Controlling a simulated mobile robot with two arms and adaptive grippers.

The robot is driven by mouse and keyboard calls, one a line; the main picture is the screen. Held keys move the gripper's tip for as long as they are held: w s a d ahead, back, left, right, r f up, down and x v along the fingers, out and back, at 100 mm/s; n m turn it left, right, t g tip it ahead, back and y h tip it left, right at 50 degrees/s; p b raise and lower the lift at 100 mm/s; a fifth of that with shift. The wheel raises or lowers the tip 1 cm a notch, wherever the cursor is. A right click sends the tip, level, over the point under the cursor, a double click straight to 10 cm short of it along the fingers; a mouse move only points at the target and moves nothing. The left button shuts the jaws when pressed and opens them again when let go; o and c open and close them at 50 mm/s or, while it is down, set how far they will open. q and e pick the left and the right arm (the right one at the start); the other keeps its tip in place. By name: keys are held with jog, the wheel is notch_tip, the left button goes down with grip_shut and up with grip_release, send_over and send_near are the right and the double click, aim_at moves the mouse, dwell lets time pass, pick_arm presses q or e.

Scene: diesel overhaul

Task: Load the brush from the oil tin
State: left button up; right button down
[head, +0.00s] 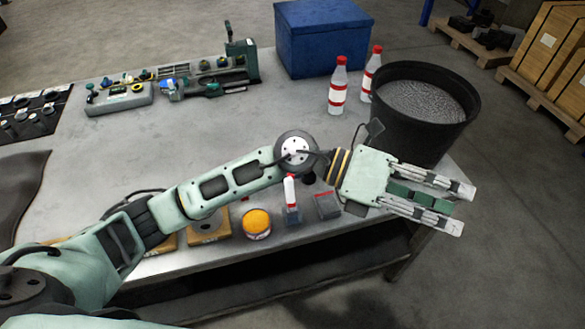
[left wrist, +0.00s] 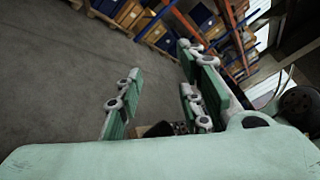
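A small tin with an orange-yellow top (head: 257,222) stands near the front edge of the workbench; I take it for the oil tin. Just right of it, a small upright item with a white and red upper part (head: 290,192) rises from a dark block (head: 292,216); I cannot tell whether it is the brush. My left gripper (head: 463,210) is out past the bench's right end, right of these things and apart from them. Its fingers are spread with nothing between them, as the left wrist view (left wrist: 160,65) also shows. My right gripper is not in view.
A black bucket (head: 455,106) of grey material stands at the bench's right corner, behind my left gripper. Two red-capped bottles (head: 338,88) and a blue crate (head: 318,42) are beside it. Tools (head: 200,85) lie at the back. The bench middle (head: 150,140) is clear.

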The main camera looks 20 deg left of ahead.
pick_arm(q)
jog(key=w+a+f+m+y, duration=0.2)
jog(key=a+f+m+y, duration=0.1)
jog(key=a+f+y, duration=0.5)
jog(key=t+y, duration=0.1)
jog(key=y, duration=0.8)
send_over(292, 208)
notch_tip(292, 208, down, 7)
jog(key=f+b, duration=0.2)
jog(key=f, duration=0.1)
jog(key=f+b, duration=0.2)
jog(key=f, duration=0.1)
jog(key=shift+s+b, duration=0.2)
jog(key=shift+b, duration=0.1)
jog(key=shift+w+f+b, duration=0.3)
jog(key=shift+f+b, duration=0.4)
jog(key=shift+b, duration=0.05)
jog(key=shift+r, duration=0.1)
jog(key=shift+s, duration=0.1)
jog(key=shift+c, duration=0.3)
